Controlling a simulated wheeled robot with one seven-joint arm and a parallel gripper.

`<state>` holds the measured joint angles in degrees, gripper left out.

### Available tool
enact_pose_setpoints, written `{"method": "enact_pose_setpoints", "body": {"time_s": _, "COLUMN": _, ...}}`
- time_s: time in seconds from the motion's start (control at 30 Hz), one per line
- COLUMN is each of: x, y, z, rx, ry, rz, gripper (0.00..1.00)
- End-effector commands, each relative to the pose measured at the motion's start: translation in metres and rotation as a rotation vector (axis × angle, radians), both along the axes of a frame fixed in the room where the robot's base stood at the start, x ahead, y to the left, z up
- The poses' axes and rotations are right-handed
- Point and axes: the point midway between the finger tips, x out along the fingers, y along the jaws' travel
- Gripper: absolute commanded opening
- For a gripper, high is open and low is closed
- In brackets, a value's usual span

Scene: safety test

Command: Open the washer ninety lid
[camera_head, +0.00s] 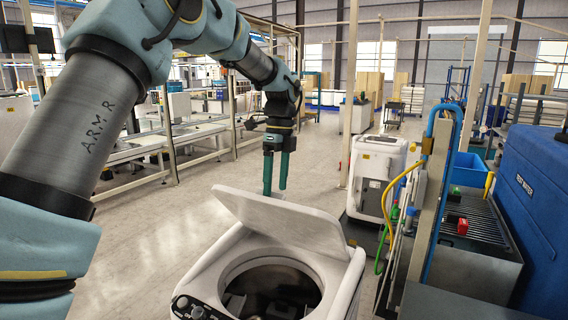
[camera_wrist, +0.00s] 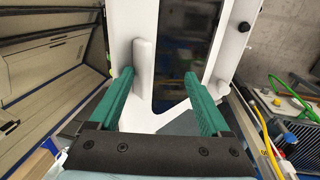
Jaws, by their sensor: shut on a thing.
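The white washer (camera_head: 349,285) stands at the bottom centre of the head view, with a round dark opening on top. Its lid (camera_head: 290,222) is raised and tilted above the opening. Dark shapes lie inside the drum, too dim to name. My gripper (camera_head: 275,190) points down at the lid's upper edge, its tips close to or behind that edge. In the wrist view my gripper's green fingers (camera_wrist: 159,76) stand apart over white washer parts, with the dark opening beyond them. The exact contact with the lid is hard to see.
A control panel with knobs (camera_head: 194,310) is at the washer's front left. At right stand a post with a yellow hose (camera_head: 385,200), a grey roller bench (camera_head: 480,225) and a large blue machine (camera_head: 545,190). Open floor (camera_head: 150,240) lies to the left.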

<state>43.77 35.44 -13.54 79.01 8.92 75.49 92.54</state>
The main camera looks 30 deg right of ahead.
Motion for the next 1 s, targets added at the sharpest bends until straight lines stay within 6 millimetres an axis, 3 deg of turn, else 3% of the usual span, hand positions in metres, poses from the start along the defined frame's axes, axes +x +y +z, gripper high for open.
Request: {"method": "enact_pose_setpoints", "body": {"time_s": 1.0, "x": 0.026, "y": -0.048, "z": 0.039, "rx": -0.004, "ry": -0.001, "rz": -0.001, "gripper": 0.47}}
